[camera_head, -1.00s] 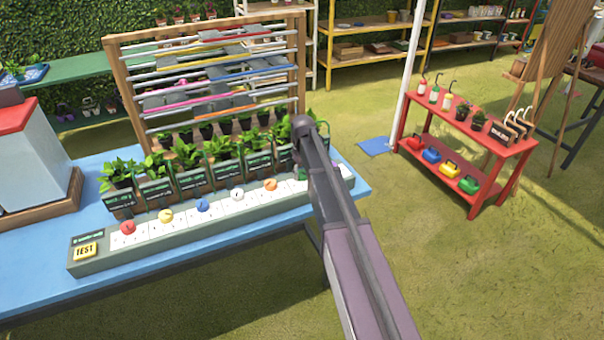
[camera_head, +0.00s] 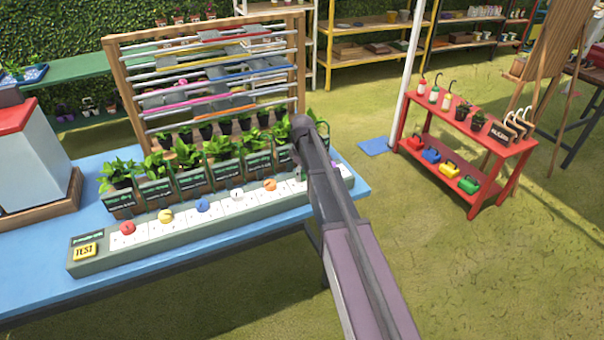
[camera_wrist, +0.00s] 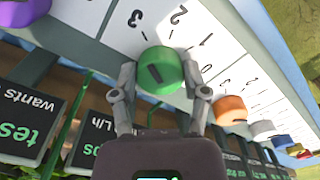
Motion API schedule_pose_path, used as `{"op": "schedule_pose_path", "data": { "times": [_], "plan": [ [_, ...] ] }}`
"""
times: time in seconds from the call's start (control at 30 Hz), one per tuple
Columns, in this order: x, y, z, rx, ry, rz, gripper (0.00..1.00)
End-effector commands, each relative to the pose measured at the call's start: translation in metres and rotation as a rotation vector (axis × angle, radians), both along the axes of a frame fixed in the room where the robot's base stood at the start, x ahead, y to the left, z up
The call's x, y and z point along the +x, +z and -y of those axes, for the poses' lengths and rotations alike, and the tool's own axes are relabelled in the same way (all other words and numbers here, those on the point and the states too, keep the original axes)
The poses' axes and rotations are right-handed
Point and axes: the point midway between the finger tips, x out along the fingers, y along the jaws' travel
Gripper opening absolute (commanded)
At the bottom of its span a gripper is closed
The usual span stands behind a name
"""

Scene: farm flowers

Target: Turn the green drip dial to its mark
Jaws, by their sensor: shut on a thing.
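The green drip dial (camera_wrist: 160,72) shows in the wrist view between the two fingers of my gripper (camera_wrist: 160,82), which is shut on it. A dark pointer line runs slantwise across the dial's face. The white panel (camera_wrist: 150,25) around it carries printed numbers and tick marks. In the head view my arm covers most of the gripper and dial; only a sliver of green shows beside the arm. The orange dial (camera_wrist: 230,110) sits beside the green one and also shows in the head view (camera_head: 270,185).
Red (camera_head: 127,228), yellow (camera_head: 165,216), blue (camera_head: 202,205) and white (camera_head: 237,195) dials line the panel. A yellow TEST button (camera_head: 85,250) is at its left end. Potted plants with dark signs (camera_head: 195,182) stand right behind. A red shelf (camera_head: 470,150) stands to the right.

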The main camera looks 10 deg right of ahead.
Motion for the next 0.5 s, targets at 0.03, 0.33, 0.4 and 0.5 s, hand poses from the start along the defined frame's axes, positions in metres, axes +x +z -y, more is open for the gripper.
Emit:
{"op": "schedule_pose_path", "data": {
  "times": [0.03,0.33,0.4,0.5],
  "plan": [
    [-0.0009,-0.0003,-0.001,0.002,0.003,-0.002,0.11],
    [-0.0008,-0.0002,-0.0008,0.001,0.002,-0.002,0.93],
    [-0.0005,-0.0002,-0.0006,0.001,0.001,-0.002,0.93],
    [-0.0004,-0.0001,-0.0005,0.001,0.001,-0.001,0.93]
  ]
}}
